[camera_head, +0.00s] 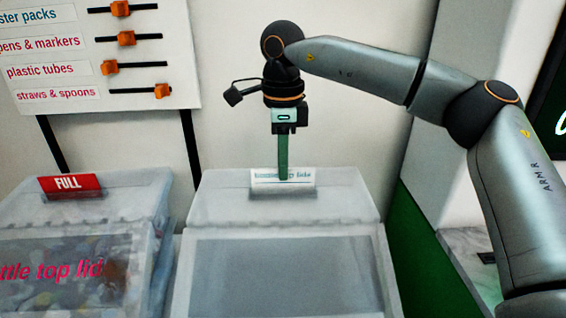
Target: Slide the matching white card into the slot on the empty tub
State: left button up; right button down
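The white card (262,177), with teal print partly covered by a finger, stands upright at the dark slot holder (282,194) on the lid of the empty tub (215,201). Its lower edge meets the holder; how deep it sits is unclear. My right gripper (283,176) points down at the card's middle, with one green finger in front of it. The other finger is hidden, so I cannot tell whether they grip the card. The tub's clear front shows no contents. My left gripper is not in view.
A second tub (120,200) at the left holds coloured bottle lids and bears a red FULL card (70,185). A white board (100,85) with labels and orange sliders stands behind. My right arm spans the right side. A green panel (430,260) stands right of the empty tub.

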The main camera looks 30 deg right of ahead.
jog(key=shift+f, duration=0.35)
jog(key=c, duration=1)
grip_release()
jog(key=shift+o, duration=0.2)
jog(key=shift+r, duration=0.1)
notch_tip(320, 180, up, 12)
jog(key=p, duration=0.1)
jog(key=shift+r, duration=0.2)
